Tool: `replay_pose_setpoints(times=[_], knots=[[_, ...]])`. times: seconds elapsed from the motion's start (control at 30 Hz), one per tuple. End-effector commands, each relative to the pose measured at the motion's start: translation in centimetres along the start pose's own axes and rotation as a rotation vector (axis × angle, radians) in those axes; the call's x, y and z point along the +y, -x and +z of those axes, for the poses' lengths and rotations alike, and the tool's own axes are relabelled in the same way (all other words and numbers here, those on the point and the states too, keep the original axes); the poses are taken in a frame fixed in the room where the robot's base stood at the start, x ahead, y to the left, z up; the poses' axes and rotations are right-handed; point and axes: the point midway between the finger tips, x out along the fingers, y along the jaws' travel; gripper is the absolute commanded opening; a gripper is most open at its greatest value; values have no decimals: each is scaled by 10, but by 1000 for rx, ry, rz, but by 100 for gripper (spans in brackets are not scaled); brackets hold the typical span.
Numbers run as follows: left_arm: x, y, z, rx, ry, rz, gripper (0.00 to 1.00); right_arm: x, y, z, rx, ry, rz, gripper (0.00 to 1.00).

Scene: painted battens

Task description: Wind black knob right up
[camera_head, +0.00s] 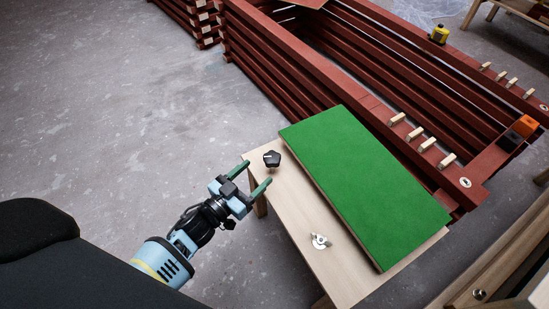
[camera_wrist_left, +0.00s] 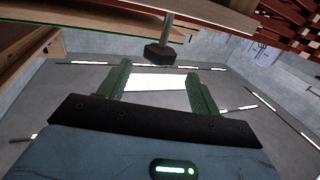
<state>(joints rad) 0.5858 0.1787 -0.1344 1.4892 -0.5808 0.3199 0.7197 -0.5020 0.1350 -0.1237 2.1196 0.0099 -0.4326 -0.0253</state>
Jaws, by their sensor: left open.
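The black knob (camera_head: 271,158) is a lobed head near the left end of the pale wooden bench top (camera_head: 293,205). In the left wrist view the knob (camera_wrist_left: 160,54) shows on a metal stem at the wooden board, just beyond the fingertips and between their lines. My left gripper (camera_head: 257,172) has green fingers spread apart and empty. It points at the knob from the lower left, with a small gap. In the wrist view my left gripper (camera_wrist_left: 159,72) shows the same open fingers. My right gripper is in neither view.
A green board (camera_head: 365,185) lies on the bench beside the knob. A metal wing-shaped fitting (camera_head: 320,241) sits nearer the front. Dark red battens (camera_head: 290,60) are stacked behind, with orange and black blocks (camera_head: 526,124) on them. The floor at left is clear.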

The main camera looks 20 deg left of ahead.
Motion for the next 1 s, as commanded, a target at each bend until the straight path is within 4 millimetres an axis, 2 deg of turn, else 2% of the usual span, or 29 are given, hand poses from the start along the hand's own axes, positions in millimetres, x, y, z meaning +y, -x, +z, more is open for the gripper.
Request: replay_pose_setpoints(times=[0.17,0.4,0.6,1.0], knots=[[0,-13,1,2,-2,2,64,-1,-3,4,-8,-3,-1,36],[0,-49,2,2,-3,2,64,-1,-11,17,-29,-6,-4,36],[0,-71,2,1,-3,1,64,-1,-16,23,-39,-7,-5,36],[1,-78,0,1,-3,2,64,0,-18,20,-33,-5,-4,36]])
